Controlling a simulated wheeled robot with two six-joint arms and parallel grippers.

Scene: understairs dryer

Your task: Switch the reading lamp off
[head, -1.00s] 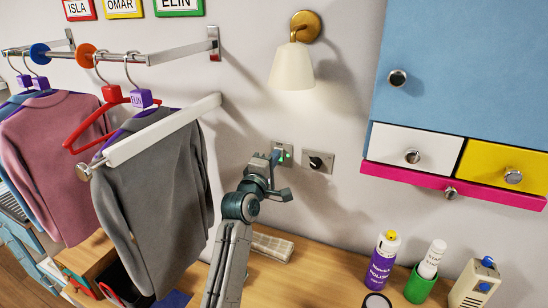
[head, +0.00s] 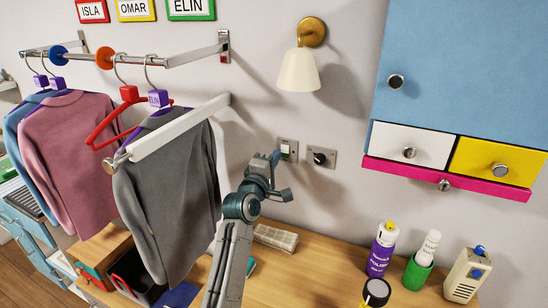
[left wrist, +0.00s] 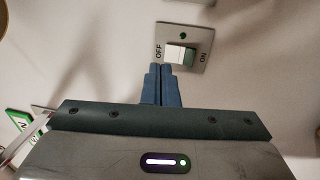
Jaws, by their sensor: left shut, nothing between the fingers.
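The reading lamp (head: 299,70), a cream shade on a brass wall mount, hangs on the wall. Below it is a metal switch plate (head: 287,149). The left wrist view shows this plate (left wrist: 201,36) marked OFF and ON, with a rocker (left wrist: 180,54) white towards OFF and green towards ON, and a dark green indicator dot. My left gripper (head: 278,160) is shut and empty in front of the plate. Its fingertips (left wrist: 160,67) are at the rocker's white OFF end; I cannot tell whether they touch. I cannot tell if the lamp is lit. My right gripper is out of view.
A second plate with a black knob (head: 321,157) sits just right of the switch. A rail with hanging sweaters (head: 179,180) is on the left. A blue cabinet (head: 465,70) is at upper right. Bottles (head: 382,250) stand on the wooden counter (head: 310,275).

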